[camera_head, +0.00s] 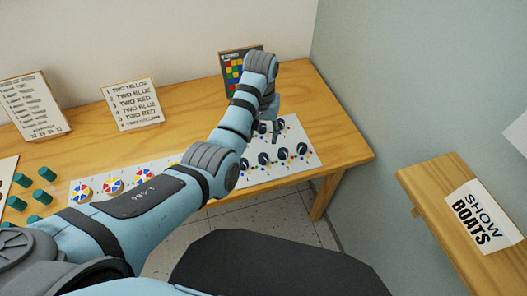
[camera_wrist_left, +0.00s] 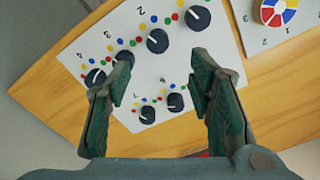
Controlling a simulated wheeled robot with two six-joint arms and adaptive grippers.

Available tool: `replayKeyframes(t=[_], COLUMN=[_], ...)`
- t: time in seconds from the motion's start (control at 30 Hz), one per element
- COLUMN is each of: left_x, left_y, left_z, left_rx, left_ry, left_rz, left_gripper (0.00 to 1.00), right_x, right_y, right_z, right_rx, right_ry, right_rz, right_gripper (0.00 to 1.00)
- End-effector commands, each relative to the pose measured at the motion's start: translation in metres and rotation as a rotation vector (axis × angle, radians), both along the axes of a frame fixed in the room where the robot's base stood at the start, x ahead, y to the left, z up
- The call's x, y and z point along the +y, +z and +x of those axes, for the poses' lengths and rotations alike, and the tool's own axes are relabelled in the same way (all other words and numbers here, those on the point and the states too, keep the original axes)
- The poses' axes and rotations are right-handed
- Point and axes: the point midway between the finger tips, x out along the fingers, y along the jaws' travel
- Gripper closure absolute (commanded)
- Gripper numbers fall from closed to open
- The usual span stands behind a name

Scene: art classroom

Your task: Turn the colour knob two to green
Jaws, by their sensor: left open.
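A white panel (camera_head: 306,163) on the wooden table carries dark knobs with white pointers, coloured dots and printed numbers. Knob two (camera_head: 264,158) appears second from the left in the front row. In the left wrist view, knob two (camera_wrist_left: 157,40) is the dark knob by the printed 2, between two other knobs. Its pointer is too small to match surely to a colour. My left gripper (camera_head: 275,130) is over the panel's back part, with its arm reaching across from the left. My right gripper is not in view.
A second white panel with coloured wheels (camera_head: 113,180) lies left, partly under my arm. Teal pegs (camera_head: 47,173) stand farther left. Word cards (camera_head: 131,104) and a colour-grid card (camera_head: 232,72) stand at the back. A wooden shelf (camera_head: 425,178) with a sign is at right.

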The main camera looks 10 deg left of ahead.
Motion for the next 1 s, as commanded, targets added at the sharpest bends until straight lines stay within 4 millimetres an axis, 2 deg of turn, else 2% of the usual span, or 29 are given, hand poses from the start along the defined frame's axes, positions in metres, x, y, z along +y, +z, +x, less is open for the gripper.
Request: replayKeyframes(t=[0.03, 0.1, 0.3, 0.43, 0.7, 1.0], left_x=[-0.001, -0.002, -0.002, -0.001, -0.001, -0.001], left_y=[-0.018, -0.039, -0.090, -0.103, -0.104, -0.104], left_z=[-0.001, -0.001, -0.001, 0.000, 0.000, 0.000], left_rx=[0.006, 0.004, 0.003, 0.000, 0.000, 0.000], left_ry=[-0.002, -0.004, -0.002, -0.001, 0.000, 0.001], left_rz=[0.000, 0.000, 0.000, 0.000, 0.000, 0.000], left_gripper=[0.52, 0.52, 0.52, 0.52, 0.52, 1.00], right_x=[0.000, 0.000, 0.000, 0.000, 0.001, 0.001], right_y=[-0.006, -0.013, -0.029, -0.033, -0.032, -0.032], right_z=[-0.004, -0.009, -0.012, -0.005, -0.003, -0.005], right_rx=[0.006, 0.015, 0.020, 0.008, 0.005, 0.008], right_ry=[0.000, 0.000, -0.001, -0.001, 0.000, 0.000], right_rz=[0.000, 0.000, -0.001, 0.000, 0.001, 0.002], right_gripper=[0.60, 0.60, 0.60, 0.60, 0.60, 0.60])
